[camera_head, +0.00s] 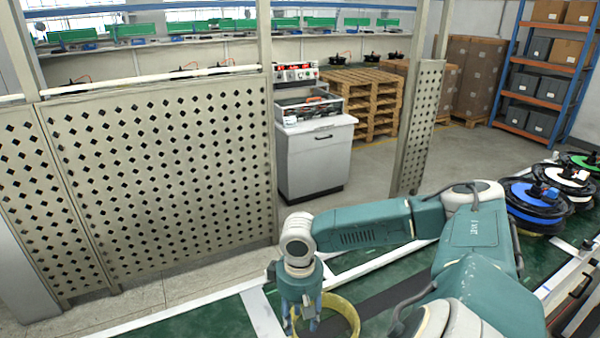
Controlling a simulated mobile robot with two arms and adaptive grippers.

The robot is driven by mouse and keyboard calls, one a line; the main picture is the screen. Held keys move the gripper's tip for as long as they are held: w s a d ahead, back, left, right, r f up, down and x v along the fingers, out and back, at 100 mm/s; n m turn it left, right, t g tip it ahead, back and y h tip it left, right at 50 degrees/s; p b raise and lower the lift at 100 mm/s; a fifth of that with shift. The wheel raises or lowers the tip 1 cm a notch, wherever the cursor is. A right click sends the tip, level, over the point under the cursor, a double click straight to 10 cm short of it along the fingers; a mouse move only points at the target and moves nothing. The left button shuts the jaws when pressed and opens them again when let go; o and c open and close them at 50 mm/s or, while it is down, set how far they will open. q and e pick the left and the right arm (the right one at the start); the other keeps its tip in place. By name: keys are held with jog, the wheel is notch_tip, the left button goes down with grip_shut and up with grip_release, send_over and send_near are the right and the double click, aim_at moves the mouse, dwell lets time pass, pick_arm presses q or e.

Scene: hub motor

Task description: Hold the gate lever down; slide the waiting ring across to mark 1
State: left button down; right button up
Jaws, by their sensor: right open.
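A yellow ring (351,309) lies on the green work surface (200,321) at the bottom centre. The frame's lower edge cuts it off. My right gripper (304,322) points down at the ring's left side, its fingers open and overlapping the rim in the picture. I cannot tell whether they touch it. My left gripper is out of view. I cannot make out the gate lever or a numbered mark.
A white strip (262,312) crosses the surface left of the ring. Wheel hubs with blue (537,201), white and green rims stand at the right. A perforated panel (165,180) rises beyond the surface at the left.

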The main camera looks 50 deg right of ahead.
pick_arm(q)
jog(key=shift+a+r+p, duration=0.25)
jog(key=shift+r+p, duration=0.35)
jog(key=shift+p, duration=0.65)
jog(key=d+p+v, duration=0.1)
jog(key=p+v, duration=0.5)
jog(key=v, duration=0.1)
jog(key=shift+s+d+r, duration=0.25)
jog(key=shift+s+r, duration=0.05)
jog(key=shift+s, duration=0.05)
